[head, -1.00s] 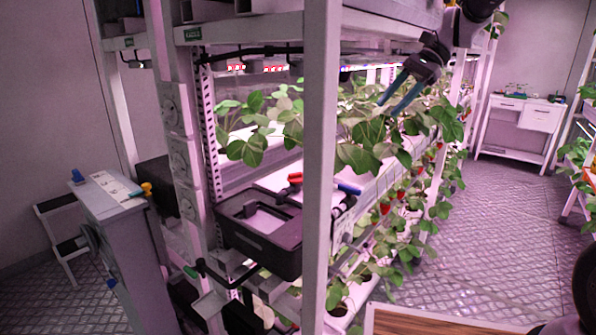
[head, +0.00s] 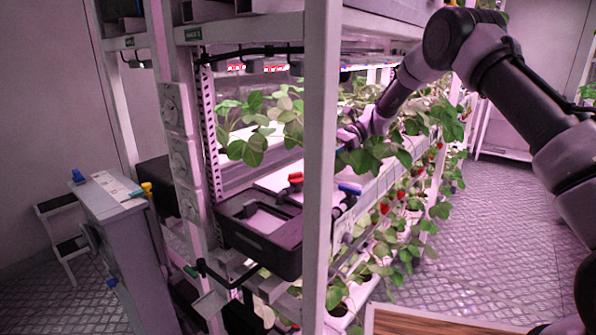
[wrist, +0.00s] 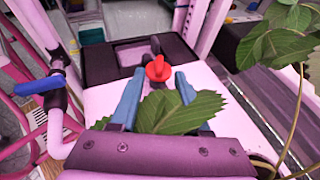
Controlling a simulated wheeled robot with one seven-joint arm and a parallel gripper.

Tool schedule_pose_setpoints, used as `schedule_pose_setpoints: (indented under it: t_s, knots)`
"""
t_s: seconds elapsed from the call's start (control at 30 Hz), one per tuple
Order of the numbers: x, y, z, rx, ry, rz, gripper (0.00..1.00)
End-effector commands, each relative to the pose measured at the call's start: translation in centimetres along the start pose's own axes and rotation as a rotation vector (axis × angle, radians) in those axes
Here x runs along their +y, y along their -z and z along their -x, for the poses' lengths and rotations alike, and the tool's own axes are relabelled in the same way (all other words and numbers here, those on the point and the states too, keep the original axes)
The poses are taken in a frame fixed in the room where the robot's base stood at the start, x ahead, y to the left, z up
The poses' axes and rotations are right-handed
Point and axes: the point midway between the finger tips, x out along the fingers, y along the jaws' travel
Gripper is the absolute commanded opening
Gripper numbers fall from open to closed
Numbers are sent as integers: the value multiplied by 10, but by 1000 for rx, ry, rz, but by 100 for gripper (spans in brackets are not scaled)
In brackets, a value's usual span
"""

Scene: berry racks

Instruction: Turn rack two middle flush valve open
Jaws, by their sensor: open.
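A red valve handle (head: 296,178) stands on a dark fitting at the black tray, on the rack's middle level. In the wrist view the red handle (wrist: 158,68) shows just beyond and between my fingertips. My gripper (wrist: 160,76) is open, its two blue fingers apart, and no contact with the handle is clear. A green leaf (wrist: 180,112) lies across the space between the fingers. A blue valve handle (head: 350,188) sits on a pipe to the right; it also shows at left in the wrist view (wrist: 40,84). In the head view the white post hides my fingertips.
The white rack post (head: 319,150) stands in front of the working area. The black tray (head: 258,245) is below the handle. Strawberry plants (head: 410,150) crowd my forearm along the rack. The aisle floor (head: 500,230) at right is clear.

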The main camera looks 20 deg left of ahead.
Motion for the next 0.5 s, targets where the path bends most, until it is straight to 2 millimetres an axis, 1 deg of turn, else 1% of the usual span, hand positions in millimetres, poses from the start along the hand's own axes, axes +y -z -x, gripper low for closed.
schedule_pose_setpoints:
  t_s: [0.03, 0.2, 0.3, 0.4, 0.5]
  knots:
    - [0, 0, -12, 1, -3, 0, 46]
    - [0, 0, -42, 1, -2, 0, 46]
    - [0, 0, -56, 2, -1, 0, 46]
    - [0, 0, -64, 1, -1, 0, 46]
    - [0, 0, -69, 1, 1, 1, 46]
